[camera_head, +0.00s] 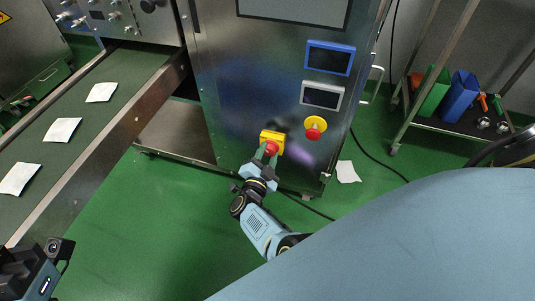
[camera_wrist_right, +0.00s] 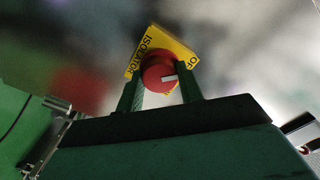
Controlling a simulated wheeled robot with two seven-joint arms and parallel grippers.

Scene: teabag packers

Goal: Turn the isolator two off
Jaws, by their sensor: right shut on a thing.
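The isolator is a red round knob on a yellow square plate (camera_head: 272,137), low on the front of the steel cabinet. In the right wrist view the plate (camera_wrist_right: 187,52) reads "ISOLATOR" and "OF", and the red knob (camera_wrist_right: 157,73) has a white mark pointing right. I cannot see a "two" on it. My right gripper (camera_head: 266,155) is at the knob, its green fingers (camera_wrist_right: 160,92) shut on either side of it. My left gripper is not in view; only part of my left arm shows at the lower left.
A red button on a round yellow base (camera_head: 315,126) sits right of the isolator, below two small screens (camera_head: 322,96). A conveyor (camera_head: 85,125) with several white packets is at the left. A trolley (camera_head: 455,118) stands at the right. A white packet (camera_head: 347,172) lies on the green floor.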

